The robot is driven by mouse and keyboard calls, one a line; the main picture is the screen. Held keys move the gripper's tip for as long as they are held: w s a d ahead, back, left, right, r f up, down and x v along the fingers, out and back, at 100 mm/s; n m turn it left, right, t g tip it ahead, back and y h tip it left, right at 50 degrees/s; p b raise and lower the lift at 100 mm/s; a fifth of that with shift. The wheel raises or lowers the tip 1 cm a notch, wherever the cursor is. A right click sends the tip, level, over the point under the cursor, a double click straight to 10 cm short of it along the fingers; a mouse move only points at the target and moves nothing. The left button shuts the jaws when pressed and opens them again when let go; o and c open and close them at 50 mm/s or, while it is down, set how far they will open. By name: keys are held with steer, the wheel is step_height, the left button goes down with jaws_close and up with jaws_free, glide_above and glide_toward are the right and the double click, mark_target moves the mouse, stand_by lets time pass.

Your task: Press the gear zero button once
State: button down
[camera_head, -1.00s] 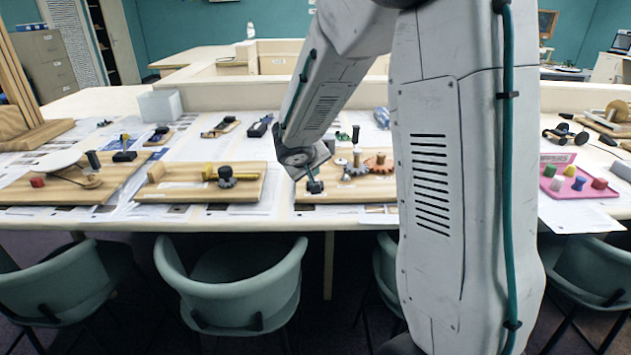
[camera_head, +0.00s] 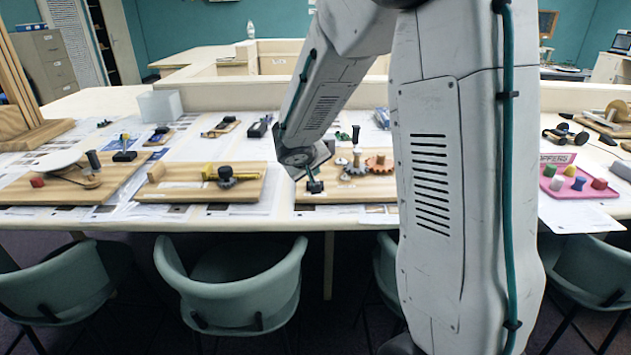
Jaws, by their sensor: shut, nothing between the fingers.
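A wooden board with gears (camera_head: 345,190) lies on the table behind and below my arm's end. It carries a grey gear (camera_head: 354,170) and an orange-brown gear (camera_head: 379,165). My gripper (camera_head: 315,187) points down over the board's left part, left of the grey gear. Its fingers are small and dark here, and they look closed with nothing held. I cannot make out a gear zero button; it may be hidden under or behind my gripper.
Left of it on the table (camera_head: 330,219) stand a board with a dark knob (camera_head: 226,176) and a board with a white disc (camera_head: 57,160). A pink tray (camera_head: 560,193) with coloured pegs is at right. Green chairs (camera_head: 235,285) line the front edge.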

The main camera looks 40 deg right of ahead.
steer(key=shift+f, duration=0.1)
steer(key=shift+f, duration=0.35)
steer(key=shift+f, duration=0.4)
stand_by(0.8)
steer(key=shift+r, duration=0.85)
steer(key=shift+r, duration=0.1)
step_height(320, 180, up, 5)
steer(key=shift+f, duration=0.1)
stand_by(0.5)
stand_by(0.7)
